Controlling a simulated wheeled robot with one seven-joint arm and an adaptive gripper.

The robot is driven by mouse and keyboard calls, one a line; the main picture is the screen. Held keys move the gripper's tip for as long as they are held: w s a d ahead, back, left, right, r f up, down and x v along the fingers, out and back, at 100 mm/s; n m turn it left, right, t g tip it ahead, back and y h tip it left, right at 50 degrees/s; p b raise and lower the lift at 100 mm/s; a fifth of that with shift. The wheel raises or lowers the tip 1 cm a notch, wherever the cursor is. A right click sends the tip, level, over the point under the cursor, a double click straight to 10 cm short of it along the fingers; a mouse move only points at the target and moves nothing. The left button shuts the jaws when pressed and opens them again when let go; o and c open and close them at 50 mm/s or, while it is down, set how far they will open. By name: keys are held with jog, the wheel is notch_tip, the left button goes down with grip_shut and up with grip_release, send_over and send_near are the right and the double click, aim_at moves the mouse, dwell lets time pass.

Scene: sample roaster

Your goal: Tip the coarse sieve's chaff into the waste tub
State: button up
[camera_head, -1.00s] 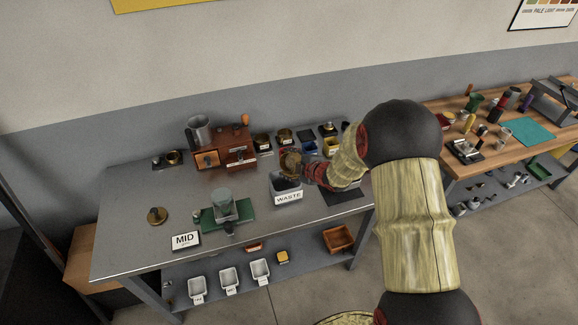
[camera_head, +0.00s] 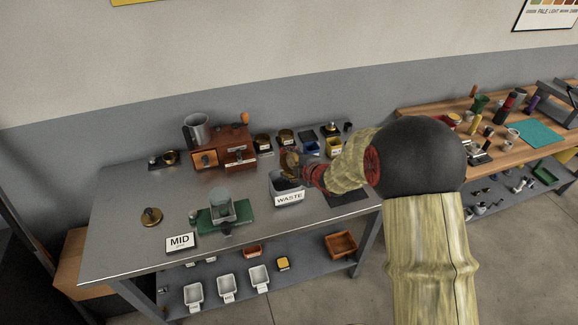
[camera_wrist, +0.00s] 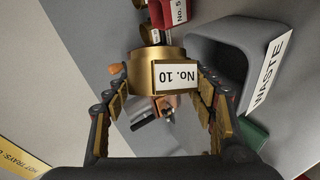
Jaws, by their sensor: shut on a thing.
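The brass sieve (camera_head: 289,163), with a "No. 10" label, is held in my gripper (camera_head: 303,170) above the grey waste tub (camera_head: 288,199). In the wrist view the sieve (camera_wrist: 146,72) sits between the two fingers of my gripper (camera_wrist: 163,88), its label facing the camera. The sieve is tilted on its side in the head view. The tub, labelled "WASTE", also shows at the upper right of the wrist view (camera_wrist: 219,52), beside the sieve. I cannot make out chaff in the sieve; its inside is hidden from the wrist camera.
A wooden-fronted roaster (camera_head: 224,149) stands behind and left of the tub. Small tins (camera_head: 286,137) line the back. A dark mat (camera_head: 347,197) lies right of the tub.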

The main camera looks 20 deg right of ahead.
aim_at(281, 163)
jog(key=shift+s+a+f+n+t+h+b, duration=0.1)
jog(key=shift+a+f+n+t+h+b, duration=0.2)
jog(key=shift+b, duration=2.6)
jog(key=shift+s+a+f+n+t+h+b, duration=0.1)
jog(key=shift+n+t+h+b, duration=0.3)
jog(key=shift+b, duration=2.45)
jog(key=n+b, duration=0.1)
jog(key=b, duration=0.1)
jog(key=shift+a+f+h+b, duration=0.1)
jog(key=shift+a+h+b, duration=0.05)
jog(key=shift+h+b, duration=0.15)
jog(key=n+t, duration=0.1)
jog(key=a+n+t+h, duration=0.1)
jog(key=shift+s+a+f+n, duration=0.1)
jog(key=shift+s+f+n, duration=0.1)
jog(key=shift+s+n, duration=0.2)
jog(key=shift+a+n+t+h, duration=0.2)
jog(key=shift+n+t+h, duration=0.2)
jog(key=shift+n, duration=0.2)
jog(key=shift+r, duration=0.1)
notch_tip(281, 163, up, 3)
jog(key=shift+f+p, duration=0.1)
jog(key=shift+p, duration=0.6)
